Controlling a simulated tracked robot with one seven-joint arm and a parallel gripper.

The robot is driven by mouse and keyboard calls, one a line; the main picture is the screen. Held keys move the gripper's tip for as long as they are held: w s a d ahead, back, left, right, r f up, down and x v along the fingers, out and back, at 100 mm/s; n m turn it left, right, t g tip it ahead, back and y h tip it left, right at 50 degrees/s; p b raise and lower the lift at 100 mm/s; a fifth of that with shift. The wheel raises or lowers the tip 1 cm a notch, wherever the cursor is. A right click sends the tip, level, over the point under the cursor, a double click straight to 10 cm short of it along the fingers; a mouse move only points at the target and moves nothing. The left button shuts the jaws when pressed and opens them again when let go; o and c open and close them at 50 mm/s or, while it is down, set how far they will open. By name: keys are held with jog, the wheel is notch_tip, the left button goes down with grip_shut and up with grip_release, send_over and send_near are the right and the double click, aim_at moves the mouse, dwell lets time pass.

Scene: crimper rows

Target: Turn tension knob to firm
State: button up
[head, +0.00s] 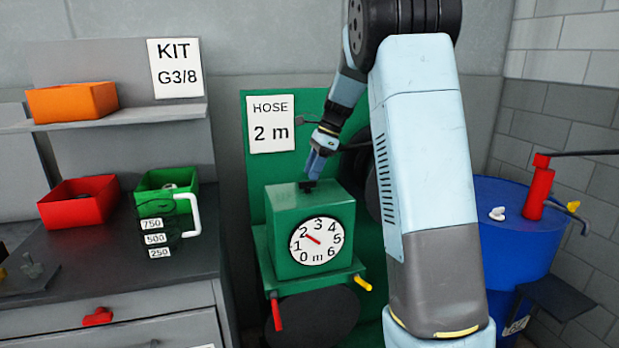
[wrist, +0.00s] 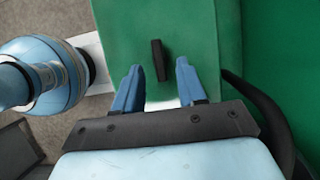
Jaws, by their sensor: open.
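A green box (head: 283,215) with a white length dial (head: 319,257) stands on a green stand. A small black bar-shaped knob (wrist: 158,60) is on the green surface in the wrist view. In the head view, a small dark part (head: 307,186) shows on top of the box under the gripper. I see no marking for firm. My gripper (head: 314,168) points down above the box top. In the wrist view, its blue fingers (wrist: 159,68) are open. The knob lies in line with the gap between them, with space on both sides. Contact cannot be told.
A red handle (head: 276,315) and a yellow handle (head: 363,283) stick out below the box. A blue drum (head: 515,240) with a red pump (head: 537,190) stands at right. A bench (head: 120,290) at left holds a red bin (head: 78,203) and a green bin (head: 152,183).

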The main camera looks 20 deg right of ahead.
jog(key=v, duration=1)
jog(key=shift+d+r, duration=0.2)
jog(key=shift+r, duration=0.1)
jog(key=s+a+r+n+t+h, duration=0.15)
jog(key=s+n, duration=0.25)
jog(key=s, duration=0.5)
jog(key=s+a+r+n+t, duration=0.1)
jog(key=s+a+r+n, duration=0.2)
jog(key=s, duration=0.6)
jog(key=s+a+f+n+t+h, duration=0.1)
jog(key=s+f+n, duration=0.3)
jog(key=s, duration=0.6)
jog(key=s+a+f+n+t+h, duration=0.1)
jog(key=s+f+n+t+h, duration=0.1)
jog(key=s+f+n, duration=0.2)
jog(key=s+n, duration=0.3)
jog(key=s, duration=0.2)
jog(key=shift+s+f, duration=0.3)
jog(key=shift+s, duration=0.1)
